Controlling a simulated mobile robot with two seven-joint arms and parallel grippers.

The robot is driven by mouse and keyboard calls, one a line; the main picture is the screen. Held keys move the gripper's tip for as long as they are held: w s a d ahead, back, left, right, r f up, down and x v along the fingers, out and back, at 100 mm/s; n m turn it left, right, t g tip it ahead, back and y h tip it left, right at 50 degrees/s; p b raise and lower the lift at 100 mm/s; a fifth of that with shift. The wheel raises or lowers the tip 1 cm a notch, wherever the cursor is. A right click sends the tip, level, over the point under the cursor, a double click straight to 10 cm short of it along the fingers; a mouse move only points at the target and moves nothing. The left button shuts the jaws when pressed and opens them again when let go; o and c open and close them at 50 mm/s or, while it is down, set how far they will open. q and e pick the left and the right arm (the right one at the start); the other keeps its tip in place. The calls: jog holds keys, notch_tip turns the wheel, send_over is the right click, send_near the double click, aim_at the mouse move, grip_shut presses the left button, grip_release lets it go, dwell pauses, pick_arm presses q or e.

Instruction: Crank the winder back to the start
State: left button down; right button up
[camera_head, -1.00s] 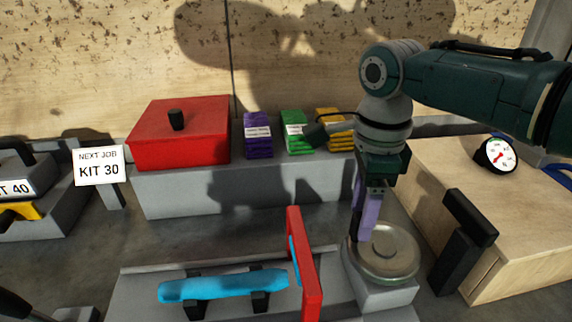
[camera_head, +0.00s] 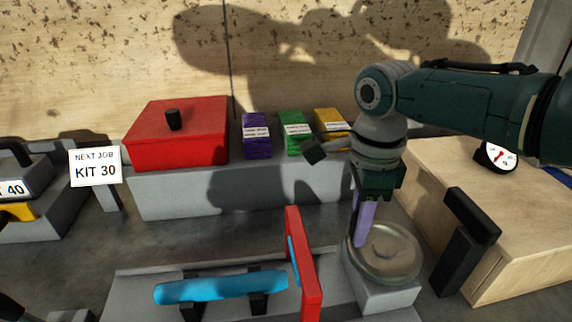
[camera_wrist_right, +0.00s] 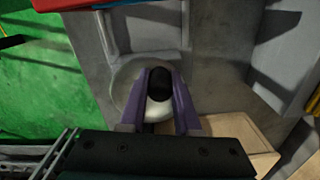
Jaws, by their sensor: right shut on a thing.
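The winder is a round metal wheel (camera_head: 392,254) on a grey block at the lower right of the head view. My right gripper (camera_head: 361,232) points down at the wheel's left side, its purple fingers over the rim. In the right wrist view a black crank knob (camera_wrist_right: 160,84) sits between the two purple fingers of the right gripper (camera_wrist_right: 161,90), which is shut on it. The pale wheel (camera_wrist_right: 128,78) shows behind the knob, partly hidden by the fingers. In the head view the fingers hide the knob. My left gripper is not clearly in view.
Left of the wheel stand a red upright plate (camera_head: 304,264) and a blue bar (camera_head: 222,286) on black supports. A wooden box (camera_head: 500,235) with a black lever (camera_head: 470,220) and a gauge (camera_head: 496,156) is close on the right. A red box (camera_head: 178,140) stands behind.

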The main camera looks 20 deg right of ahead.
grip_shut()
